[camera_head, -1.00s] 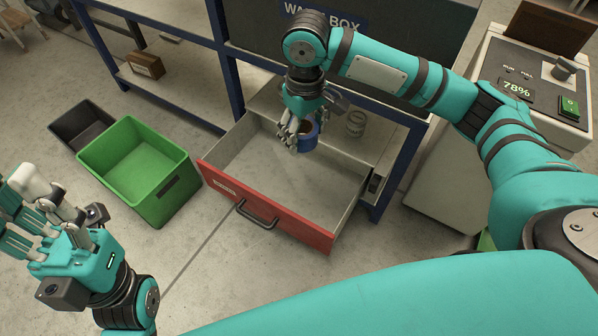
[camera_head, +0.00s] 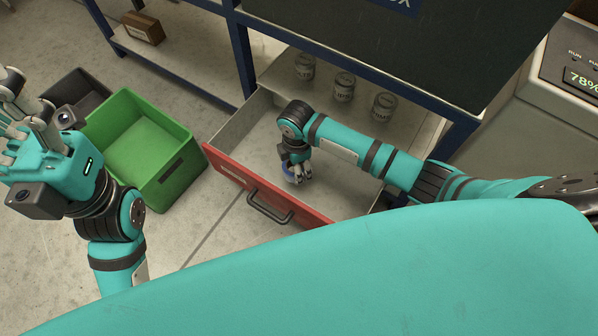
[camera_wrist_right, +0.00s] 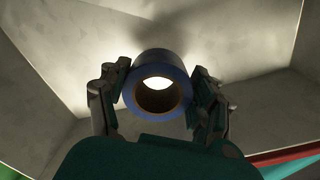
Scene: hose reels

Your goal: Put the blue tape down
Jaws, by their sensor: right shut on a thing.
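The blue tape (camera_wrist_right: 158,62) is a roll with a brown core, held between the fingers of my right gripper (camera_wrist_right: 158,95) in the right wrist view. In the head view my right gripper (camera_head: 297,172) reaches down inside the open drawer (camera_head: 225,168), near its red front. Only a small piece of the blue tape (camera_head: 290,179) shows there, beneath the fingers. Whether the tape touches the drawer floor cannot be told. My left gripper (camera_head: 28,110) is at the far left, away from the drawer, with its fingers spread and nothing seen in them.
A green bin (camera_head: 140,140) stands left of the drawer, with a dark bin (camera_head: 75,95) beside it. Several jars (camera_head: 344,86) stand on the shelf behind the drawer. A small carton (camera_head: 142,28) sits on the lower shelf. A machine (camera_head: 540,90) stands at the right.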

